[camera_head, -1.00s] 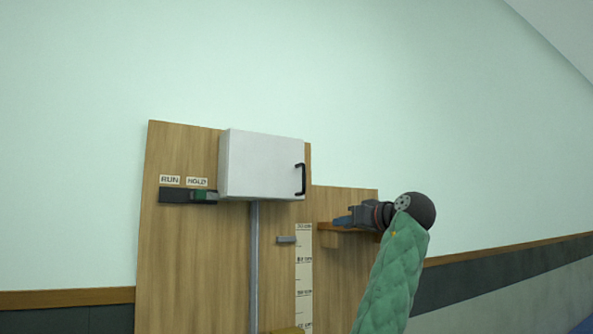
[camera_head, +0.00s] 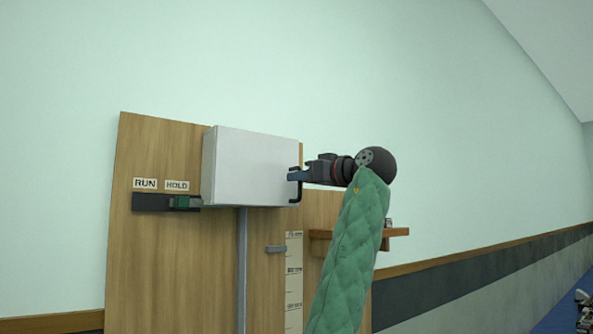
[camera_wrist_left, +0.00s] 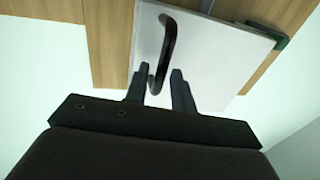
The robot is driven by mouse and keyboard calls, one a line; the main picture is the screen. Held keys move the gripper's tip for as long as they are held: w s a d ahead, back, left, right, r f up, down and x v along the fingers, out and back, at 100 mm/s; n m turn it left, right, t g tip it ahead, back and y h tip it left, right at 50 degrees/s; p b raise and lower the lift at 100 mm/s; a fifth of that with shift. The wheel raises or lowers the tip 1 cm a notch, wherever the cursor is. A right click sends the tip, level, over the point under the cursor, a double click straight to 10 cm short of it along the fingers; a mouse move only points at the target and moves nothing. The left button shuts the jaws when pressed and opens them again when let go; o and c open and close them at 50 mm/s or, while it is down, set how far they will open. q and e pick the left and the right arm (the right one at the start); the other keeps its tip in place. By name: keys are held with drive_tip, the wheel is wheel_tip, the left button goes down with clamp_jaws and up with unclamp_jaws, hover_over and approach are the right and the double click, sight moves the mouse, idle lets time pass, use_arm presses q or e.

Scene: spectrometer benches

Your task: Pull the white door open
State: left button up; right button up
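The white door (camera_head: 250,168) is the front of a box on a wooden panel and looks closed. Its black handle (camera_head: 296,193) is a vertical bar at the door's right edge. My left gripper (camera_head: 294,175) is at the handle, coming from the right. In the left wrist view, the fingers (camera_wrist_left: 159,84) are spread apart, and one end of the black handle (camera_wrist_left: 169,45) lies between them. A gap shows on both sides of the bar, so the gripper looks open around it. The white door (camera_wrist_left: 215,62) is behind. My right gripper is not in view.
Left of the box, a dark track with a green slider (camera_head: 181,202) sits below the RUN and HOLD labels. A grey post (camera_head: 242,265) stands under the box. A wooden shelf (camera_head: 397,232) is behind my left arm. The wall above is bare.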

use_arm(q)
drive_tip(key=shift+w+a+r, duration=0.1)
drive_tip(key=shift+w+a, duration=0.1)
drive_tip(key=shift+w, duration=0.05)
drive_tip(key=shift+d+r+p, duration=0.1)
drive_tip(key=shift+p, duration=0.25)
drive_tip(key=shift+w+a, duration=0.15)
drive_tip(key=shift+a, duration=0.1)
drive_tip(key=c, duration=0.5)
clamp_jaws()
